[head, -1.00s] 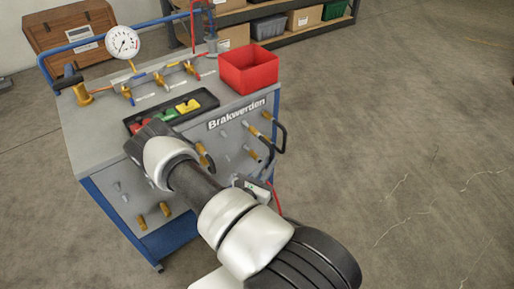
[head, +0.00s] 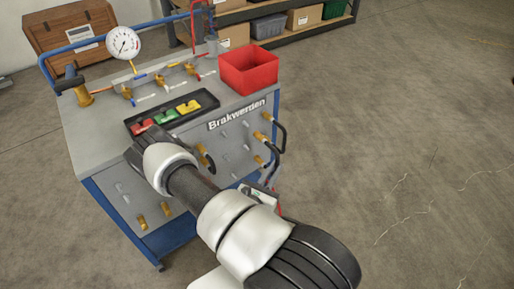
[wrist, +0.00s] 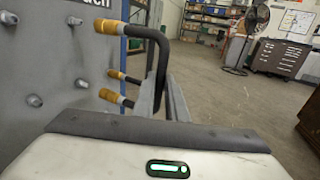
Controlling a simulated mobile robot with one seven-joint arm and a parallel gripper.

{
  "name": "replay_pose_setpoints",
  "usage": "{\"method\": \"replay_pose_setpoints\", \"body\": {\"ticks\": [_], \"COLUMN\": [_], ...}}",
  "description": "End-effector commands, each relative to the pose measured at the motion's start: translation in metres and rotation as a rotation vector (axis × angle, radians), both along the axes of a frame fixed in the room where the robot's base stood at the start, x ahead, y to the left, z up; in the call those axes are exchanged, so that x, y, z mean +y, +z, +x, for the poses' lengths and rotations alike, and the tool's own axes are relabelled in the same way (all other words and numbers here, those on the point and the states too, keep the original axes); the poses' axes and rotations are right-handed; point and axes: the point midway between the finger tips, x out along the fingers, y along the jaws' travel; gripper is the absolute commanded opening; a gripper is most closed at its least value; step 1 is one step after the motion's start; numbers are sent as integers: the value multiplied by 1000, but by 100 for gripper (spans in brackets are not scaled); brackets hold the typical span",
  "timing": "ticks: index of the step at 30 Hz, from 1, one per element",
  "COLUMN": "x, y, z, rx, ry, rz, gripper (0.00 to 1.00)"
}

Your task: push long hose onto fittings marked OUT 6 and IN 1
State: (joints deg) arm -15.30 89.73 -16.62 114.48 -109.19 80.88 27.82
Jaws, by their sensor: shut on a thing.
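A black hose (wrist: 164,50) runs from the upper brass fitting (wrist: 112,27) on the grey panel and bends down toward my gripper (wrist: 172,100). The gripper's fingers are shut on its lower stretch. Two lower brass fittings (wrist: 109,75) carry black hose ends; which hose each belongs to is hard to tell. In the head view, black hose loops (head: 282,135) stand out at the panel's right edge, and my gripper is mostly hidden behind my arm. The OUT 6 and IN 1 marks are not legible.
Bare grey pegs (wrist: 34,100) stick out of the panel. The cart top (head: 90,140) holds a red bin (head: 250,72), a black tray with coloured blocks (head: 172,110), a gauge (head: 123,42) and valves. The floor (head: 400,140) right of the cart is clear.

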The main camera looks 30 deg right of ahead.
Motion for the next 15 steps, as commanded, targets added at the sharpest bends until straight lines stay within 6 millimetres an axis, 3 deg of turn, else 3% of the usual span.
{"method": "replay_pose_setpoints", "body": {"ticks": [15], "x": [-3], "y": [1], "z": [-38], "rx": [1], "ry": [1], "rz": [-2], "gripper": [0]}}
